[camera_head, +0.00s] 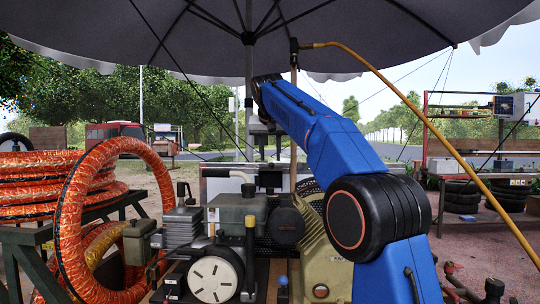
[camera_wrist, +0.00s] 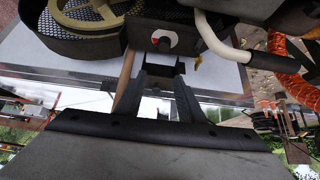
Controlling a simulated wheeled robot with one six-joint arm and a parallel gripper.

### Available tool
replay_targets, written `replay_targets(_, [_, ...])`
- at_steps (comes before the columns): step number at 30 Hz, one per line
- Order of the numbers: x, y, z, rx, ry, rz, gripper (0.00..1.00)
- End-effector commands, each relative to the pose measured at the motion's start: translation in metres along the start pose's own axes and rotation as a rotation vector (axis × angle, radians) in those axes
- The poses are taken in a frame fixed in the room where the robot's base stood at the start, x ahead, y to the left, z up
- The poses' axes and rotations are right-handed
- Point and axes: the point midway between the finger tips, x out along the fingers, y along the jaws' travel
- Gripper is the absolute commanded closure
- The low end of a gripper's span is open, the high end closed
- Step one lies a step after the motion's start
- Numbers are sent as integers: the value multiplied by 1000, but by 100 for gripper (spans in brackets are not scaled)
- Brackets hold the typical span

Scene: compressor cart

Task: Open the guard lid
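In the wrist view a dark mesh guard (camera_wrist: 108,47) curves around a tan spoked wheel (camera_wrist: 88,20); I take it for the guard with the lid, but cannot tell where the lid's edge or hinge lies. A dark block (camera_wrist: 138,36) with a white and red round mark sits at its right end. My gripper (camera_wrist: 163,71) points toward this block, its two dark fingers apart. A dark piece shows at the fingertips; I cannot tell whether they touch it. In the head view my gripper (camera_head: 262,140) hangs above the black box (camera_head: 270,179) at the cart's back.
A pale bent pipe (camera_wrist: 215,38) runs close to the right of my fingers. The cart carries a grey-green box (camera_head: 237,208), a round white cover (camera_head: 213,280) and a tan finned compressor (camera_head: 325,260). Orange hoses (camera_head: 75,225) coil at left. A yellow hose (camera_head: 430,120) arches at right.

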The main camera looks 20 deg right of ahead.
Motion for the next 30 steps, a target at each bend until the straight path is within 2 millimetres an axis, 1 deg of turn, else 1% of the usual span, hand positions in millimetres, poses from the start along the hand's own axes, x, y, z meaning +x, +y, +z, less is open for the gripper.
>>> replay_targets(3, [-8, 0, 10, 0, -1, 0, 65])
replay_targets(9, [-14, 0, 19, 0, 0, 1, 65])
replay_targets(19, [-15, 0, 20, 0, 0, 1, 65])
replay_targets(20, [-16, 0, 20, 0, 0, 1, 67])
replay_targets(23, [-17, 1, 20, 3, 12, 5, 67])
replay_targets(26, [-21, 3, 20, 14, 58, 19, 67])
replay_targets(30, [-30, 8, 20, 33, 181, 44, 67])
